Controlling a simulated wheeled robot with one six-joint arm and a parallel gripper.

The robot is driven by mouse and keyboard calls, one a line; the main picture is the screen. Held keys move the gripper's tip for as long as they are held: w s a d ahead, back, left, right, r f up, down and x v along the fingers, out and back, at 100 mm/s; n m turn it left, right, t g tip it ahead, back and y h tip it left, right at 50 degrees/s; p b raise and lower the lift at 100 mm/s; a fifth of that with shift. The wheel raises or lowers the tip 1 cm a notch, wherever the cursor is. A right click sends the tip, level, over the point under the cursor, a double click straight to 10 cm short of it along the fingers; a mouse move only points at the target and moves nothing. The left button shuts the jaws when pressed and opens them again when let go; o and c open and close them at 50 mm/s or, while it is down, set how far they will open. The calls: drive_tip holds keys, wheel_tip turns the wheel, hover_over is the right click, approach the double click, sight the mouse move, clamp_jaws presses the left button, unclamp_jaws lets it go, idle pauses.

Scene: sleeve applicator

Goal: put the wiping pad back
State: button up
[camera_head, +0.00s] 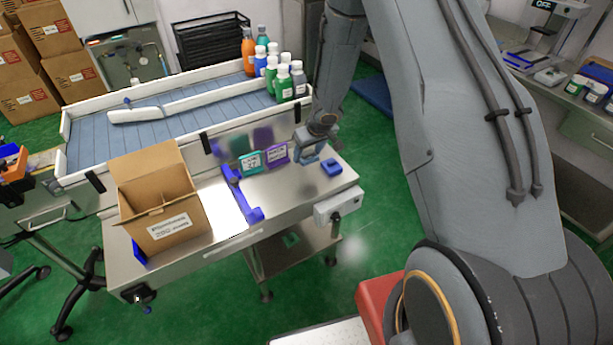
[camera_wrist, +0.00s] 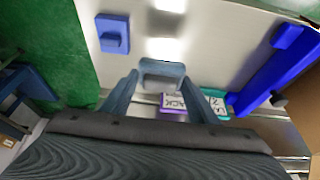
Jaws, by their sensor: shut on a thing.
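My gripper (camera_head: 308,156) is above the right part of the steel table and is shut on a grey-blue block, which I take to be the wiping pad. In the wrist view the pad (camera_wrist: 162,72) sits between the two fingertips (camera_wrist: 160,84). The fingers hide part of it. A small blue block with a raised part (camera_head: 332,167) lies on the table to the right of my gripper. It also shows at the upper left of the wrist view (camera_wrist: 113,35). I cannot tell whether it is the pad's holder.
A blue guide bar (camera_head: 241,195) crosses the steel table (camera_head: 292,195). An open carton (camera_head: 165,212) stands left. Several bottles (camera_head: 284,84) stand on the blue conveyor's end (camera_head: 180,125).

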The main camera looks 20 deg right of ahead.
sight(305, 175)
drive_tip(key=shift+f+b, duration=2)
drive_tip(key=shift+f, duration=2.05)
drive_tip(key=shift+f, duration=0.15)
drive_tip(key=o, duration=1)
